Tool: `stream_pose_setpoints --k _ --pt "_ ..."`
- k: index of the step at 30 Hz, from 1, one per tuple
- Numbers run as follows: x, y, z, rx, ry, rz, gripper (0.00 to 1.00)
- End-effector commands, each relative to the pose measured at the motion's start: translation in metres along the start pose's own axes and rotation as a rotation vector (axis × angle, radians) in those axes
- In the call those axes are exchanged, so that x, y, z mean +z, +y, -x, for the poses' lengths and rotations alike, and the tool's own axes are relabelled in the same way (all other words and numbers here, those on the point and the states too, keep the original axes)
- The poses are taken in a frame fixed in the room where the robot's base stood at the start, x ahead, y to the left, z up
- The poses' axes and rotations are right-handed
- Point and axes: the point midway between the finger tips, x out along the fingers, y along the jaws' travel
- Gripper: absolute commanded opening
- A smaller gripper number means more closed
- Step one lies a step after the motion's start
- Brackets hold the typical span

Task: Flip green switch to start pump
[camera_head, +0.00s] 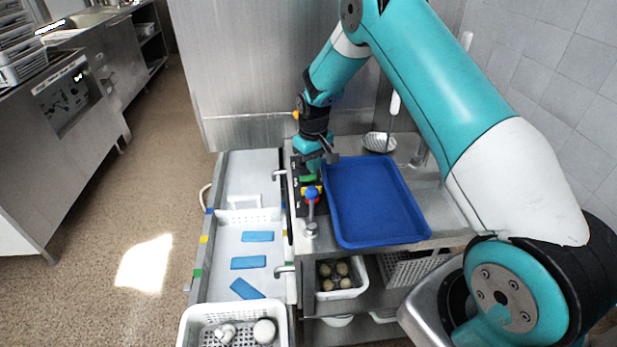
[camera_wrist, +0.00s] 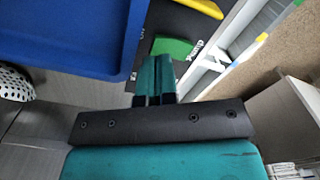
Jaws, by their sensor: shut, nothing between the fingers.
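The green switch (camera_head: 308,178) sits on a dark control panel (camera_head: 294,200) along the left edge of the steel counter. In the wrist view the green switch (camera_wrist: 172,46) lies just beyond my fingertips, beside a white "Pump" label (camera_wrist: 195,50). My gripper (camera_head: 316,160) is shut and empty, pointing down over the far end of the panel. In the wrist view my gripper (camera_wrist: 155,62) overlaps the near part of the switch. I cannot tell whether the fingers touch it.
A yellow switch (camera_wrist: 203,6) is farther along the panel. A blue tray (camera_head: 378,203) lies close to the right. A water channel (camera_head: 245,248) with blue pieces runs to the left. A skimmer (camera_head: 378,142) rests behind the tray.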

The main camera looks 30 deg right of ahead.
Motion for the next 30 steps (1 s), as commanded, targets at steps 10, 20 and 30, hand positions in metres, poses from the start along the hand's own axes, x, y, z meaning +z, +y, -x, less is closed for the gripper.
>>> stream_pose_setpoints --k 10,20,30 --pt "0.0 -0.0001 0.0 0.0 0.0 0.0 0.0" --pt "0.0 -0.0001 -0.0007 0.0 0.0 0.0 0.0" --pt "-0.0001 0.0 -0.0057 0.0 0.0 0.0 0.0"
